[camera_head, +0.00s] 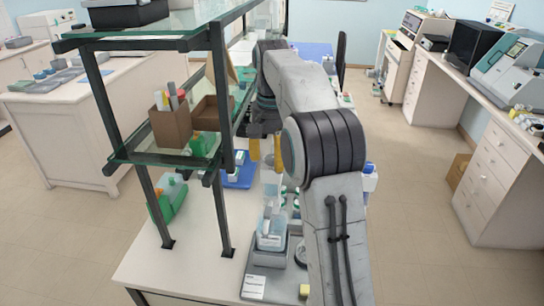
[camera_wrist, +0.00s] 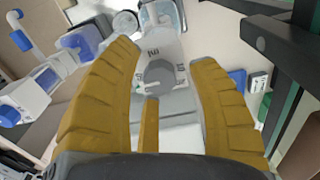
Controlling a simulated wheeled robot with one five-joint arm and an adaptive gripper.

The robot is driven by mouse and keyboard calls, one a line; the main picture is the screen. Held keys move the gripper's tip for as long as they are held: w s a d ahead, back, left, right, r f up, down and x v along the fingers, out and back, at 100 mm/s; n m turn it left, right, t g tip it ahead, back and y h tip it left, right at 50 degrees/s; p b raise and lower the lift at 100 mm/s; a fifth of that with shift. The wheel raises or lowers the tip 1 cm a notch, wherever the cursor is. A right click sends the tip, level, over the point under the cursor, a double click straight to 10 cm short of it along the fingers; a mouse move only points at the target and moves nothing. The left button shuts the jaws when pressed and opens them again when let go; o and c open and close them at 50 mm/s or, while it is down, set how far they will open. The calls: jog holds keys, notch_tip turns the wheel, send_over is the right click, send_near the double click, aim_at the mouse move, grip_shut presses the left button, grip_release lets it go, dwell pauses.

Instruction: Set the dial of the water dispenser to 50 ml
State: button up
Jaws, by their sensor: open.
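In the wrist view, a grey round dial (camera_wrist: 160,74) sits on a pale grey face with small dark markings around it, too small to read. I take this face to be the water dispenser (camera_wrist: 180,103). My gripper (camera_wrist: 166,58) is open, with its yellow fingers on either side of the dial in the picture; whether they touch it cannot be told. In the head view, my gripper (camera_head: 266,150) points down over the bench, partly hidden by my arm. The dial cannot be made out there.
A dark-framed glass shelf (camera_head: 225,210) stands close to the left of my gripper, holding a brown box (camera_head: 170,128). In the wrist view, blue-and-white bottles (camera_wrist: 45,80) lie left and a dark frame (camera_wrist: 275,40) right.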

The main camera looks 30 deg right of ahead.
aim_at(270, 159)
jog(key=shift+r, duration=0.15)
jog(key=shift+r, duration=3.6)
jog(key=shift+s+a+r, duration=0.2)
jog(key=shift+s+a, duration=0.15)
jog(key=s+a+f+n+t+b, duration=0.1)
jog(key=s+a+f+n, duration=0.1)
jog(key=s+f, duration=0.3)
jog(key=s+a+f+n+t+b, duration=0.2)
jog(key=s+a+f, duration=0.2)
jog(key=s, duration=0.8)
jog(key=s+a+f+n+t+b, duration=0.1)
jog(key=s+a+f+n, duration=0.2)
jog(key=s+f, duration=0.5)
jog(key=shift+s+a+t+b, duration=0.2)
jog(key=shift+s+t+b, duration=0.15)
jog(key=shift+s+t, duration=0.05)
